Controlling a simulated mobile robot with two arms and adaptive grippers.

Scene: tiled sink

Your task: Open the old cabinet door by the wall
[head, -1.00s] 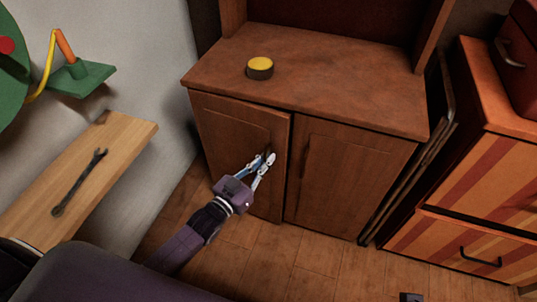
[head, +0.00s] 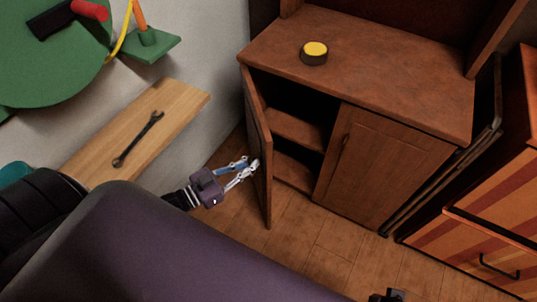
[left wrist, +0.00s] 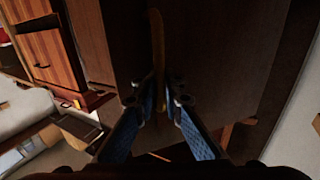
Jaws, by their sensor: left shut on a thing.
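The old brown wooden cabinet (head: 395,165) stands against the wall, with two doors. Its left door (head: 257,140) stands wide open, swung out on its left side, and dark shelves (head: 293,128) show inside. The right door (head: 378,170) is closed. My left gripper (head: 253,165) is at the open door's outer face. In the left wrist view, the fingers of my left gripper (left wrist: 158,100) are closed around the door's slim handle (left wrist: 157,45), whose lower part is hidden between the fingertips. A dark piece at the bottom edge may be my right gripper (head: 388,296); its jaws cannot be made out.
A yellow-topped round tin (head: 314,53) sits on the cabinet top. A wooden shelf (head: 185,103) with a wrench (head: 138,140) juts out left of the open door. Folded dark frames (head: 440,165) and a striped drawer unit (head: 480,225) stand to the right. The floor in front is clear.

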